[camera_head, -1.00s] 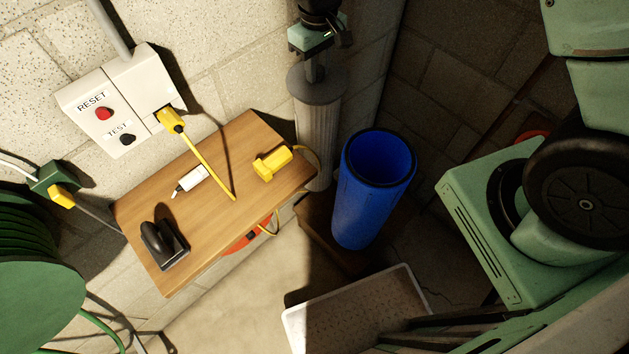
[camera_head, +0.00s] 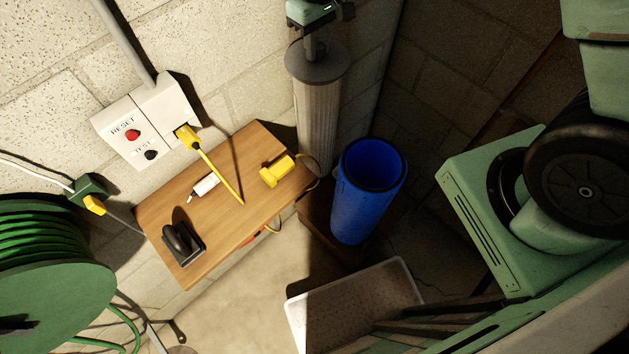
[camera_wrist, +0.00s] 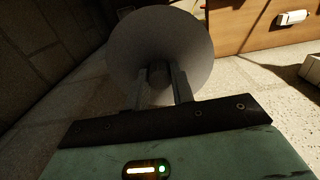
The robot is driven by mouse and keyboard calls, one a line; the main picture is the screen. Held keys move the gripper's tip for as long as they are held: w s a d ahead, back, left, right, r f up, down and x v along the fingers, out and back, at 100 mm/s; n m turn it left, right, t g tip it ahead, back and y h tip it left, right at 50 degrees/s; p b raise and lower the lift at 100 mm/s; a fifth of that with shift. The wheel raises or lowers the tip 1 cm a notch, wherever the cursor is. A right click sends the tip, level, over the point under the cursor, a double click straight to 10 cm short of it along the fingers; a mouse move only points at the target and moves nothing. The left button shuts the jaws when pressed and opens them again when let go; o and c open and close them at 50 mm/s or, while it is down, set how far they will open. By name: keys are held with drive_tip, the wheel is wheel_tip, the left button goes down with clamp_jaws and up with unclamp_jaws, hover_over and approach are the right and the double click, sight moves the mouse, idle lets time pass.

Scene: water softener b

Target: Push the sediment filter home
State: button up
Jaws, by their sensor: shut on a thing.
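The sediment filter is a long, pale grey ribbed cylinder (camera_head: 318,115) with a darker round top, upright by the wall. My gripper (camera_head: 313,46) is shut on the small knob at its top. In the wrist view, the two fingers of my gripper (camera_wrist: 160,82) close on that knob, with the filter's grey round end (camera_wrist: 185,48) beyond. A blue, open-topped cylindrical housing (camera_head: 365,205) stands to the right of the filter in the head view. The filter is outside it, and the housing's inside looks empty. I cannot tell whether the filter's lower end touches anything.
A wooden shelf (camera_head: 215,227) left of the filter carries a yellow connector (camera_head: 277,171), a white tube (camera_head: 205,185) and a black-handled tool (camera_head: 182,241). A yellow cord crosses it. A pale tray (camera_head: 297,313) lies in front of the housing. A green hose reel (camera_head: 60,290) is at left.

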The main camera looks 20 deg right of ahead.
wheel_tip(320, 180, up, 13)
drive_tip(key=p, duration=0.9)
drive_tip(key=shift+r, duration=0.1)
